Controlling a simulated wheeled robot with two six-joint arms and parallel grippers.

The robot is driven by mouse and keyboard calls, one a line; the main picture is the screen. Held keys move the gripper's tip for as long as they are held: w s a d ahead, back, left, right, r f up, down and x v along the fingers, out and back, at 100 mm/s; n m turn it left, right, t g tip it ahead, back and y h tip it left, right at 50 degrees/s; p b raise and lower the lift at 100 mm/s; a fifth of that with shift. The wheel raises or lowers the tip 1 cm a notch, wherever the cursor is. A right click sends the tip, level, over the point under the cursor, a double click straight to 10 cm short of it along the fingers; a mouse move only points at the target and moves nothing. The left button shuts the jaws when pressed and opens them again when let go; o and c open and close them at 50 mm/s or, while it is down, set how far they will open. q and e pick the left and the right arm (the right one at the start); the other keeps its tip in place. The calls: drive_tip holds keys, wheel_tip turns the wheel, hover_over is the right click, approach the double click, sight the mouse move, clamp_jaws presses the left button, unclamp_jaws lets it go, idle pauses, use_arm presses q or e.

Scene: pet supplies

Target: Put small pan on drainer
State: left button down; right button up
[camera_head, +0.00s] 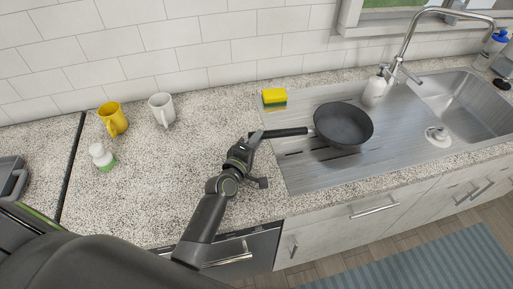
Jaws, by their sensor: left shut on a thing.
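The small dark pan (343,124) is over the ribbed steel drainer (302,173) left of the sink bowl. Its black handle (286,133) points left. My left gripper (256,137) is shut on the end of the handle. I cannot tell whether the pan's base touches the drainer or hangs slightly above it. My right gripper does not show.
A yellow and green sponge (274,97) lies at the drainer's back left corner. A white soap dispenser (375,91) stands behind the pan by the faucet (407,45). Yellow (113,119) and white (162,109) mugs and a small white bottle (102,156) stand left. The counter between is clear.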

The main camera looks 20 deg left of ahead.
use_arm(q)
drive_tip(key=shift+w+f, duration=0.1)
drive_tip(key=shift+f, duration=0.65)
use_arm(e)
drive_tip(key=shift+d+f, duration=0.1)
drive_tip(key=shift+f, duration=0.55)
use_arm(q)
drive_tip(key=shift+f+b, duration=0.1)
drive_tip(key=shift+b, duration=0.25)
drive_tip(key=c, duration=1.2)
unclamp_jaws()
drive_tip(key=shift+s, duration=0.2)
drive_tip(key=s+b, duration=0.1)
drive_tip(key=s, duration=0.2)
drive_tip(key=s+a+b, duration=0.1)
drive_tip(key=s, duration=0.3)
drive_tip(key=s+b, duration=0.1)
drive_tip(key=s, duration=0.2)
drive_tip(key=shift+s+a+r, duration=0.15)
drive_tip(key=shift+a+r, duration=0.05)
drive_tip(key=shift+r, duration=0.05)
drive_tip(key=shift+s+r, duration=0.2)
drive_tip(key=shift+s, duration=0.5)
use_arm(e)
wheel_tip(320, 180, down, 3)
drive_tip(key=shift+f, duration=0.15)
